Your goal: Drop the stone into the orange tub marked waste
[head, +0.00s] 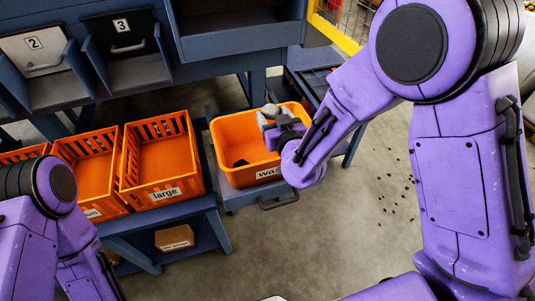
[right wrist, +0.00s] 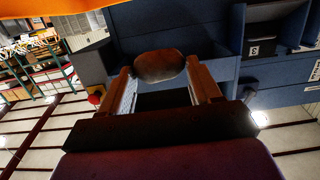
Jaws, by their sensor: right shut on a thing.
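The orange tub (head: 238,178) stands on a low blue stand in the middle of the head view. The start of its white label, "wa", shows; my right arm covers the rest. A dark lump (head: 240,163) lies on its floor. My right gripper (head: 271,112) is over the tub's opening, towards its back right. It is shut on the stone, a brownish rounded lump (right wrist: 160,65) between the two fingertips in the right wrist view. In the head view the fingers and wrist make the stone hard to make out. My left gripper is outside the view; only the left arm shows.
A cardboard box (head: 174,238) sits below. Dark bits (head: 400,195) litter the open floor at right.

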